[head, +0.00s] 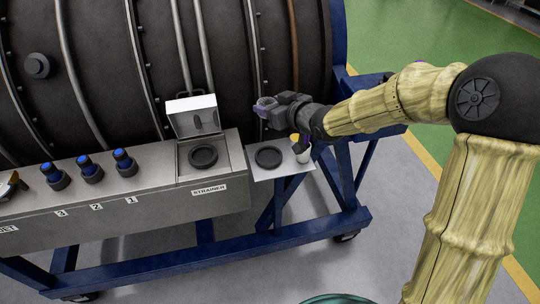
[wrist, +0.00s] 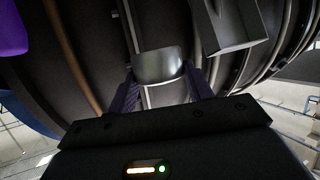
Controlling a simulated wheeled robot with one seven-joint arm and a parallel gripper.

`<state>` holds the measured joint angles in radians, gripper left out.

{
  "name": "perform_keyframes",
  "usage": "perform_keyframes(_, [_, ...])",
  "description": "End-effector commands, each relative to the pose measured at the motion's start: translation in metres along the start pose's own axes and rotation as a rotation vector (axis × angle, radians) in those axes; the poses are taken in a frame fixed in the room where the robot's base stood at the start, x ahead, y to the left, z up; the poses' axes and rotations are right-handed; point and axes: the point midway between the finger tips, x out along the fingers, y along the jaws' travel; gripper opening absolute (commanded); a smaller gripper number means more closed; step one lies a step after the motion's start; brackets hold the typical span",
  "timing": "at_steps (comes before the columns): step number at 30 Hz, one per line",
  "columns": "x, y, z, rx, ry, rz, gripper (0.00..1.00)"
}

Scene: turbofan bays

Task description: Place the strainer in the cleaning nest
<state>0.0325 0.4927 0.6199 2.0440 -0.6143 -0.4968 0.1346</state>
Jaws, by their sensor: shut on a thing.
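My gripper (head: 266,105) is shut on the strainer, held in the air in front of the dark engine casing. In the wrist view the strainer (wrist: 158,68) is a grey metallic, curved piece between the two purple fingers (wrist: 158,90). In the head view it is small and hard to make out at the fingertips. A dark round seat (head: 268,157), which looks like the cleaning nest, lies on the small side shelf below my gripper and looks empty. Left of it is the box marked STRAINER, with a dark round opening (head: 203,156) and its lid (head: 192,115) raised.
A white cup (head: 301,151) with yellow and purple at its top stands at the shelf's right edge. Several blue-capped knobs (head: 88,166) line the grey bench to the left. The blue stand frame (head: 345,170) is right of the shelf.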

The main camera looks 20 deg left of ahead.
Motion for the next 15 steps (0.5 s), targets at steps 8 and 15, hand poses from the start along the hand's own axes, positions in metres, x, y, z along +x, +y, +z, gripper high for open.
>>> perform_keyframes(8, [0.016, 0.001, 0.048, 0.004, -0.004, 0.001, 0.25])
perform_keyframes(15, [0.033, 0.003, 0.097, 0.006, -0.005, 0.004, 0.25])
